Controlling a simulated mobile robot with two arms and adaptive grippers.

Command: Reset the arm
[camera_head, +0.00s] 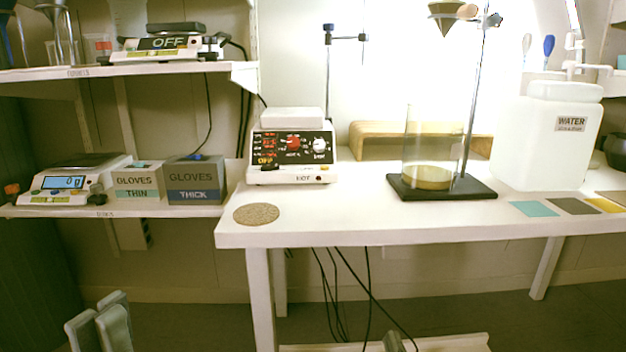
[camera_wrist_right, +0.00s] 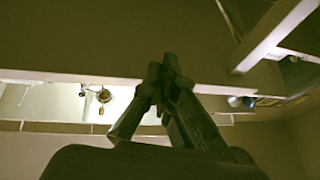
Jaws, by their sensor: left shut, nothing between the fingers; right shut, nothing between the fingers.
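My left gripper (camera_head: 100,322) shows at the bottom left of the head view, low in front of the shelves. Its pale fingers are shut with nothing between them, apart from any object. My right gripper (camera_wrist_right: 163,75) shows in the right wrist view with its dark fingertips together and nothing between them. In the head view only a small grey tip (camera_head: 393,343), likely of my right gripper, shows at the bottom edge, below the table (camera_head: 340,234).
On the table stand a hot plate (camera_head: 290,172), a glass beaker (camera_head: 430,140) on a dark stand base, and a water jug (camera_head: 545,140). A round cork mat (camera_head: 256,214) lies near the left front corner. Shelves (camera_head: 150,209) at left hold scales and glove boxes. Cables hang under the table.

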